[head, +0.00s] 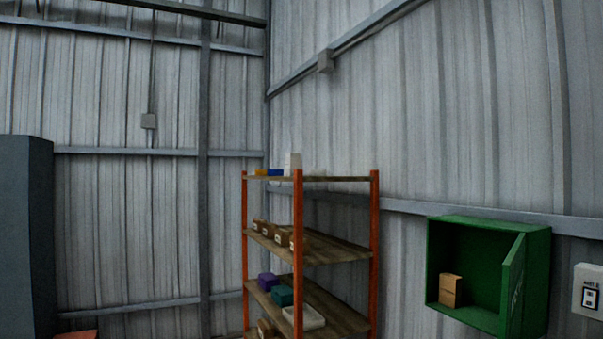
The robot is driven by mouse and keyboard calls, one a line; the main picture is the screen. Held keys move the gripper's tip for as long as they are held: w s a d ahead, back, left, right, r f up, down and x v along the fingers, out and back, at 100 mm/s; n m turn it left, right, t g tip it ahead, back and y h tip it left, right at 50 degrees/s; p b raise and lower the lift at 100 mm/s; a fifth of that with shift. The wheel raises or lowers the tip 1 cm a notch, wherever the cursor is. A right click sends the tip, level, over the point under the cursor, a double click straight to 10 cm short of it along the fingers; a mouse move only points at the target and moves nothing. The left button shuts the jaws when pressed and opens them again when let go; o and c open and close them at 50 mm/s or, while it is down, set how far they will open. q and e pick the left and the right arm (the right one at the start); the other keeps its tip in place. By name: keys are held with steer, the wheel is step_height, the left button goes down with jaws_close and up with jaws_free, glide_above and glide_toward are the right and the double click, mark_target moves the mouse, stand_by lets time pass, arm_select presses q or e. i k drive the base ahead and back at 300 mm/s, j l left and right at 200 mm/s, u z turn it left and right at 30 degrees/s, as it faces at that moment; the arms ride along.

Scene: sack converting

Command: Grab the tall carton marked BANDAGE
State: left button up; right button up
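No marking that reads BANDAGE can be made out in the head view. A small tan carton (449,291) stands upright inside the open green wall cabinet (486,222), at the left of its floor. Any print on this carton is too small to read. A white upright box (293,163) stands on the top board of the shelf rack, also with no readable marking. Neither of my grippers is in view.
The orange-post shelf rack (374,230) holds several brown boxes (268,229), a purple box (267,281), a teal box (283,295) and a white tray (309,318). The cabinet's door (514,285) stands open at its right. A grey cabinet (40,240) stands far left.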

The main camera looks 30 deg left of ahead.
mark_target(293, 160)
steer(key=i+j, duration=0.15)
steer(key=j, duration=0.2)
steer(key=i+j, duration=0.15)
steer(key=j, duration=0.25)
steer(key=i+j+z, duration=0.1)
steer(key=j, duration=0.25)
steer(key=i+j, duration=0.2)
steer(key=j, duration=0.2)
steer(key=i+j, duration=0.15)
steer(key=j, duration=0.25)
steer(key=i+j+z, duration=0.1)
steer(key=j, duration=0.25)
